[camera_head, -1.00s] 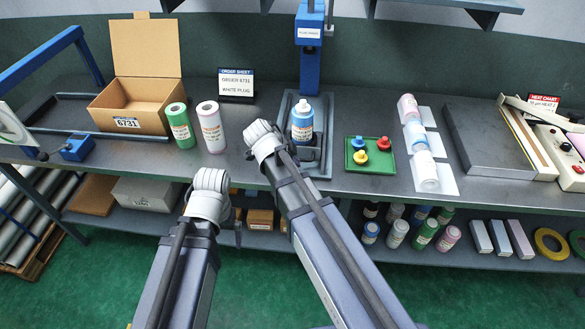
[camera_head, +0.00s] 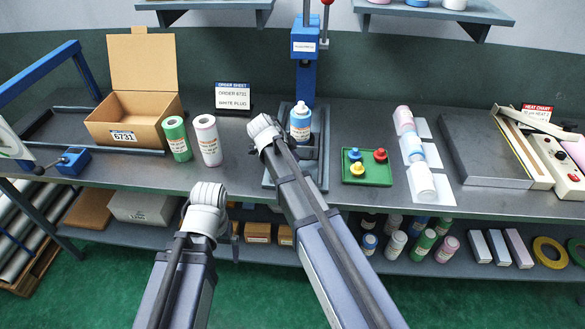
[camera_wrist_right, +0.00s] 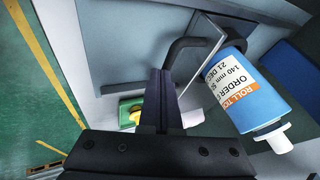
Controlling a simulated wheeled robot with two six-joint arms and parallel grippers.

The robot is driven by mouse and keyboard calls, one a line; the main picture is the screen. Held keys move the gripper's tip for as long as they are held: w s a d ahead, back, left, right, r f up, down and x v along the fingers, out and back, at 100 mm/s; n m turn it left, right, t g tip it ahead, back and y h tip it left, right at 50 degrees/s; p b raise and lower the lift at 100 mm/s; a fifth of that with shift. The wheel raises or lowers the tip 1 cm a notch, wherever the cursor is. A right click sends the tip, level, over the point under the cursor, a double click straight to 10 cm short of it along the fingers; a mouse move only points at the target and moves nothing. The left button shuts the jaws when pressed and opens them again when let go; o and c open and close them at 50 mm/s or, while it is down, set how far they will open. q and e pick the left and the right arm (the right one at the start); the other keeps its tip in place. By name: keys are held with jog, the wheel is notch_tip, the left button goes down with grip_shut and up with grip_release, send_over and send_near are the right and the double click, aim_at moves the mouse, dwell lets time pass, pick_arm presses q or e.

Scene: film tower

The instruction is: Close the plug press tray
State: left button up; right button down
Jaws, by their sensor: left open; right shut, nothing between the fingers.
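The plug press (camera_head: 304,40) is a blue column at the back of the bench. Its dark tray slide (camera_head: 322,182) runs forward below it. A blue roll (camera_head: 300,128) with a white plug on top stands upright on the tray, in front of the column. In the right wrist view, the roll (camera_wrist_right: 243,85) is beside a dark bent handle (camera_wrist_right: 188,48). My right gripper (camera_wrist_right: 160,78) is shut and empty, its fingertips at the handle, apparently touching it. My arm hides it in the head view. My left gripper (camera_head: 236,246) is mostly hidden behind my arm, low at the bench front.
A green tray (camera_head: 384,176) with coloured plugs lies right of the press. Wrapped rolls (camera_head: 421,180) lie beyond it. An order sheet (camera_head: 233,97) stands behind.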

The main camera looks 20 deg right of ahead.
jog(key=w+d, duration=0.2)
jog(key=w, duration=0.2)
jog(key=w+d, duration=0.2)
jog(key=w, duration=0.3)
jog(key=w+d, duration=0.2)
jog(key=w, duration=0.3)
jog(key=shift+w, duration=0.25)
